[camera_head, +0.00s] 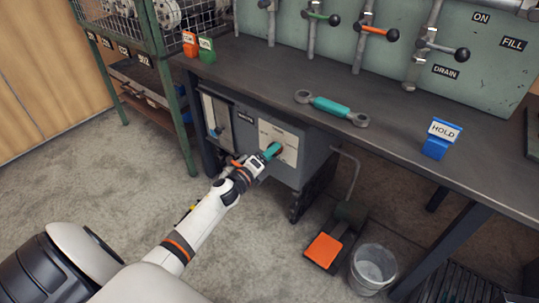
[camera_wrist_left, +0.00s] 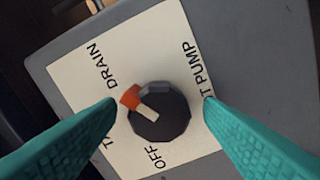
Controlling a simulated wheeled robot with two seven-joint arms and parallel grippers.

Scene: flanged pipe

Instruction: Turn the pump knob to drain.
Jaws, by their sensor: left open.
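The pump knob (camera_wrist_left: 165,115) is dark and many-sided, with an orange and cream pointer (camera_wrist_left: 138,103) on a cream label plate (camera_wrist_left: 75,88). The pointer's orange end faces upper left, toward the label ending in DRAIN (camera_wrist_left: 117,65). OFF (camera_wrist_left: 155,157) and PUMP (camera_wrist_left: 190,65) are also readable; the left label's start is partly hidden. My left gripper (camera_head: 273,150) is at the front of the grey pump box (camera_head: 307,160). In the left wrist view its teal fingers (camera_wrist_left: 161,108) are open, one on each side of the knob, with visible gaps. My right gripper is not in view.
The workbench (camera_head: 255,70) overhangs the box. A teal-handled tool (camera_head: 331,107) and a blue HOLD block (camera_head: 437,145) lie on it. An orange pedal (camera_head: 323,250) and a bucket (camera_head: 373,268) stand on the floor at right. A green rack (camera_head: 160,80) stands at left.

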